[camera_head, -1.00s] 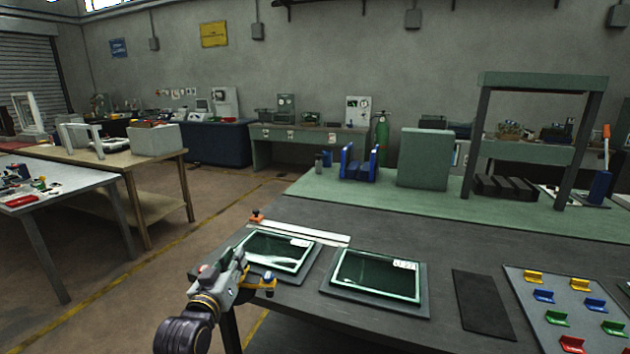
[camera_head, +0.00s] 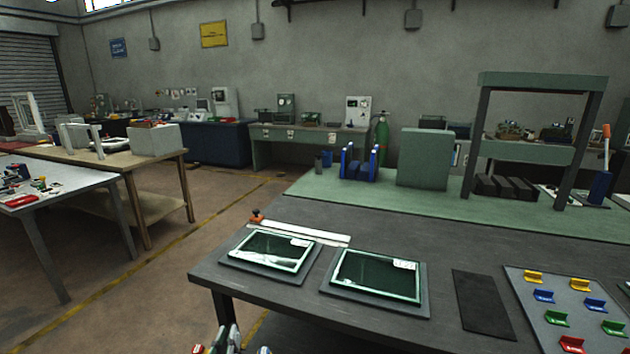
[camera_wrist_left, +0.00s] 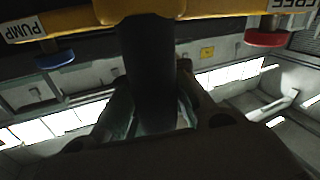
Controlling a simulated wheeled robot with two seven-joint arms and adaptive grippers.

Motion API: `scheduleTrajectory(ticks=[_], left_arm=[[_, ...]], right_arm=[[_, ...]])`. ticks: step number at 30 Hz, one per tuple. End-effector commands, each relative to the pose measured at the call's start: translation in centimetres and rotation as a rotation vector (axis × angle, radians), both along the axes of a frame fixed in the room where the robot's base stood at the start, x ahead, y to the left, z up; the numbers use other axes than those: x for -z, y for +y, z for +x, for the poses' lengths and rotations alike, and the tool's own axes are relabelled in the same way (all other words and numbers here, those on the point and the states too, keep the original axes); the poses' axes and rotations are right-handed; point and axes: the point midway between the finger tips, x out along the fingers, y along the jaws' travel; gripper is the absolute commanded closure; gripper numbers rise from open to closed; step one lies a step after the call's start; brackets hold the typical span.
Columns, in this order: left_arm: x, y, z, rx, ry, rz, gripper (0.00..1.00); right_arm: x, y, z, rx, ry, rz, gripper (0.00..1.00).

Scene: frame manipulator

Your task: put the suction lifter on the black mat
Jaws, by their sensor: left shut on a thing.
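My left gripper (camera_head: 229,340) shows only in part at the bottom edge of the head view, in front of the table's near left corner. In the left wrist view its fingers (camera_wrist_left: 152,105) are closed around the dark handle of the suction lifter (camera_wrist_left: 148,55). The lifter has a yellow bar across the top of that view, with a blue knob at left, a red knob at right and a "PUMP" label. In the head view most of the lifter is out of frame. The black mat (camera_head: 483,305) lies flat and bare on the table. My right gripper is not in view.
Two framed dark glass panels (camera_head: 375,276) (camera_head: 268,251) lie on pads left of the mat. A white straight strip (camera_head: 300,234) lies behind them. A grey board (camera_head: 540,300) with several coloured clips is right of the mat. A green shelf frame (camera_head: 540,85) stands farther back.

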Motion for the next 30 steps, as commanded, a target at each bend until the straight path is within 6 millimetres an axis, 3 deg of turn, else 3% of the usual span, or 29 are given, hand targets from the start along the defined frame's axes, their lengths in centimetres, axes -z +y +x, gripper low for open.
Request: scheduleTrajectory(ticks=[6, 10, 30], left_arm=[[3.4, -0.1, -2.6, -0.005, 0.001, 0.001, 1.0], [4.3, -0.1, -3.4, -0.005, -0.002, 0.0, 1.0], [4.6, -0.1, -3.6, -0.005, -0.003, 0.0, 1.0]], right_arm=[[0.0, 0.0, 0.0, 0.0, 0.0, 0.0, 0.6], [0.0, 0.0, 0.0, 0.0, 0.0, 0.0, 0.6], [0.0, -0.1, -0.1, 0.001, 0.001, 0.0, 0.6]])
